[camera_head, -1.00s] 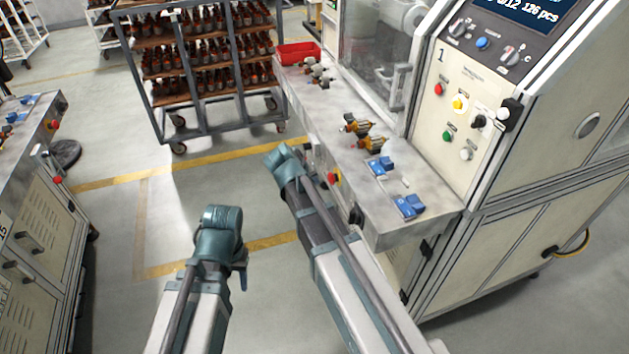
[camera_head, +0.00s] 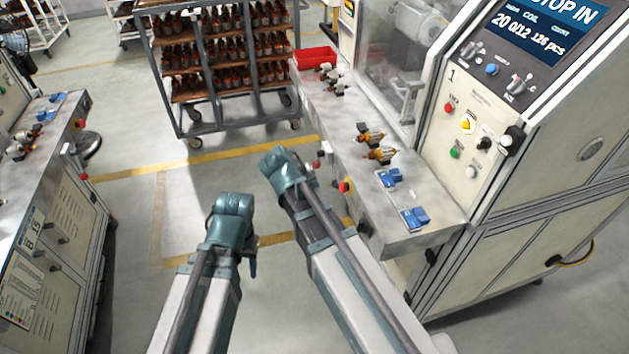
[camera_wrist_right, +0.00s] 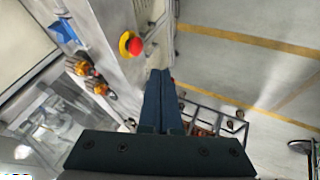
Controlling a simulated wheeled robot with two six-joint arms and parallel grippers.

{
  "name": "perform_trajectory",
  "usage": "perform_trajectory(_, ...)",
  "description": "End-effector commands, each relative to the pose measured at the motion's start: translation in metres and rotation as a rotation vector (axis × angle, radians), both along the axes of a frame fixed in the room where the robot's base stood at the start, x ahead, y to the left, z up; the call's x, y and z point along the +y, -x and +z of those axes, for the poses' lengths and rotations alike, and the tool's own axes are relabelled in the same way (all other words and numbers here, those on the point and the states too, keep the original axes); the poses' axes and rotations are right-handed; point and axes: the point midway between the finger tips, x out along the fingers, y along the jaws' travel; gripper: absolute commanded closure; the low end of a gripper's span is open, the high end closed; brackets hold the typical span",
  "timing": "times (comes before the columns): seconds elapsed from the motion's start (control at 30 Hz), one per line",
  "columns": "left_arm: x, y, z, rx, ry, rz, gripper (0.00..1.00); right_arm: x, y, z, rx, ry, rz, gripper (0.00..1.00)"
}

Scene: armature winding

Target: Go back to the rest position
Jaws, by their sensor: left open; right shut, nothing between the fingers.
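My left gripper (camera_head: 232,207) hangs over open floor at the lower middle of the head view, with its arm coming up from the bottom left. Its wrist end shows and its fingertips are largely hidden. My right gripper (camera_head: 284,170) is beside the near edge of the right-hand machine's bench, over the floor. In the right wrist view its two dark fingers (camera_wrist_right: 160,76) lie together, shut and empty. Neither gripper touches a part.
The steel bench (camera_head: 440,236) holds orange-and-metal armatures (camera_head: 380,154), blue fixtures (camera_head: 414,217) and a red bin (camera_head: 316,56). A red-yellow stop button (camera_head: 344,186) is on its front side. A wheeled rack (camera_head: 184,112) stands behind. Another bench (camera_head: 22,200) is at left. Floor between is clear.

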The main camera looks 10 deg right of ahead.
Motion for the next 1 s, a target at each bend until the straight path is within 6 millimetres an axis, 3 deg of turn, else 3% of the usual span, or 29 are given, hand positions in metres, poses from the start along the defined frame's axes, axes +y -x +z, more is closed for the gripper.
perform_trajectory(0.47, 0.0, 0.0, 0.0, 0.0, 0.0, 0.0, 0.5, 0.0, 0.0, 0.0, 0.0, 0.0, 0.001, 1.0)
perform_trajectory(0.57, 0.0, 0.0, -0.002, 0.0, 0.0, 0.0, 0.5, 0.005, 0.011, -0.005, 0.026, -0.01, 0.012, 1.0)
perform_trajectory(0.67, 0.0, 0.0, -0.007, 0.0, 0.0, 0.0, 0.5, 0.023, 0.045, -0.022, 0.119, -0.056, 0.057, 1.0)
perform_trajectory(0.8, 0.0, 0.0, -0.015, 0.0, 0.0, 0.001, 0.5, 0.057, 0.109, -0.046, 0.306, -0.15, 0.165, 1.0)
perform_trajectory(1.0, 0.0, 0.0, -0.021, 0.0, 0.0, 0.001, 0.5, 0.092, 0.177, -0.062, 0.503, -0.257, 0.313, 1.0)
